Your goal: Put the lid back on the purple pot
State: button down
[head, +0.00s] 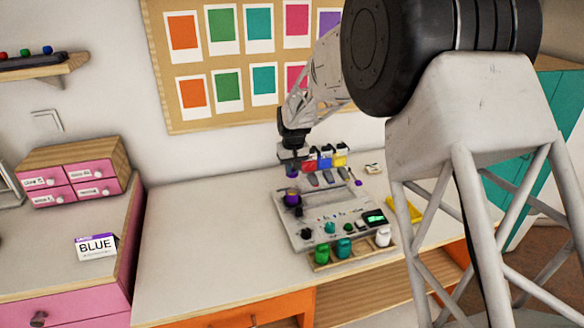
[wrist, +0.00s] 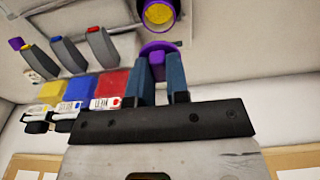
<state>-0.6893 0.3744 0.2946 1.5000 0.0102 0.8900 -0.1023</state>
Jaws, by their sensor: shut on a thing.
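The purple pot (head: 292,199) stands open at the back left of a grey console. In the wrist view its purple rim (wrist: 176,22) surrounds a yellow inside. My gripper (wrist: 157,68) is shut on the purple lid (wrist: 158,48), with its fingers either side of the lid's knob. The lid is apart from the pot in the wrist view. In the head view my gripper (head: 291,161) and the lid (head: 291,172) are above and slightly behind the pot. The fingers hide part of the lid.
The grey console (head: 300,237) holds knobs and a green display (head: 375,217). The desk's left is clear.

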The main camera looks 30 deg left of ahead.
jog(key=shift+f, duration=0.15)
jog(key=shift+f, duration=2.95)
jog(key=shift+f, duration=0.2)
dwell(0.7)
jog(key=c, duration=0.5)
grip_release()
jog(key=shift+c, duration=0.2)
jog(key=shift+r, duration=0.15)
jog(key=shift+r, duration=3.3)
